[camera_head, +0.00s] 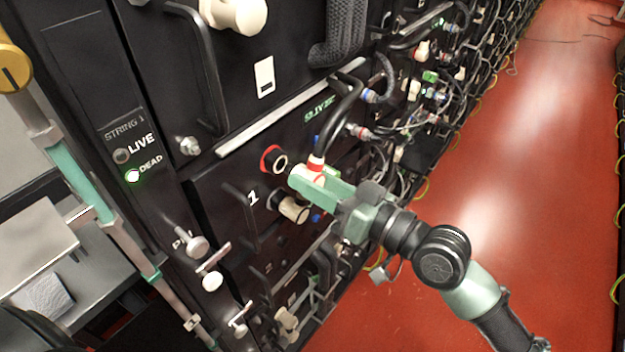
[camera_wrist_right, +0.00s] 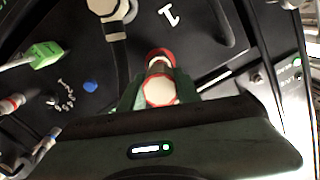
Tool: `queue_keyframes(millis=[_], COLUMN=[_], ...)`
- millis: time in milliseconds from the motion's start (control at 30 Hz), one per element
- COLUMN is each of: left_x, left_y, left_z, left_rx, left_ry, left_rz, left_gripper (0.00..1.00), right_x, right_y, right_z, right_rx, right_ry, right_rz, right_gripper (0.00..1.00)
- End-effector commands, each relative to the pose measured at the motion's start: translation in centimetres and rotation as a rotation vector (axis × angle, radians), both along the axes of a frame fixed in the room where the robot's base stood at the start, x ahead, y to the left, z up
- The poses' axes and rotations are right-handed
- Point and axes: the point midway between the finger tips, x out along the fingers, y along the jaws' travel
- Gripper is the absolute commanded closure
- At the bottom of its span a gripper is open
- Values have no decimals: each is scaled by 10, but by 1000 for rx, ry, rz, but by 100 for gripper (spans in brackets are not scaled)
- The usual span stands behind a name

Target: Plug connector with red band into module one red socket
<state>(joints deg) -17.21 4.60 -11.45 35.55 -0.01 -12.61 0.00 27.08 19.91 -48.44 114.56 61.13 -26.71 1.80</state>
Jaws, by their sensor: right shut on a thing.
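The white connector with a red band (camera_head: 317,162) has a thick black cable running up from it. My right gripper (camera_head: 310,186) is shut on the connector and holds it in front of module one, marked "1". The red-ringed socket (camera_head: 272,160) is on the module's front, just left of the connector. The connector appears apart from the socket. In the right wrist view, the connector's pale end with red edging (camera_wrist_right: 160,90) sits between the fingers, with the red ring (camera_wrist_right: 159,54) beyond it, partly hidden. My left gripper is not in view.
A cream round fitting (camera_head: 293,209) is just below the gripper. A black handle (camera_head: 205,70) and small knobs (camera_head: 190,243) stick out on the left. A teal pole (camera_head: 75,175) stands at the left. Cables crowd the rack behind; the red floor (camera_head: 500,170) is clear at right.

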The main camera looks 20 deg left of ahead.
Motion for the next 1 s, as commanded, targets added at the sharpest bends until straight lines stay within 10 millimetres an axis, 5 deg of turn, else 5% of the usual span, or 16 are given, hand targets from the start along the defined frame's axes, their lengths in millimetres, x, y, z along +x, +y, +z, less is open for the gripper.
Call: queue_keyframes(millis=[1000], left_x=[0], left_y=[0], left_z=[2], left_rx=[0], left_ry=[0], left_rz=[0], left_gripper=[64], right_x=[9], right_y=[24], right_z=[1], right_rx=[2], right_ry=[-2], right_rz=[0], right_gripper=[100])
